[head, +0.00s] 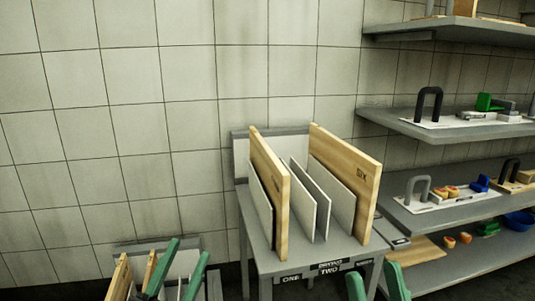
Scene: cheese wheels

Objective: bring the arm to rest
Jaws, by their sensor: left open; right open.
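My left gripper (187,252) shows at the bottom left, its two green fingers apart with nothing between them that I can see being held. It is in front of a low rack (213,285) of upright boards; whether it touches them I cannot tell. My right gripper (372,271) shows at the bottom, right of centre, its green fingers apart and empty. It is in front of the right side of a grey stand (245,215). The wrists and most of both arms are out of view.
The stand holds upright wooden boards, one marked SIX (362,175), and thinner white panels (322,188). Labels ONE and TWO are on its front edge. Grey shelves (470,215) on the right hold trays with handles, blocks and a blue bowl (520,220). A tiled wall stands behind.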

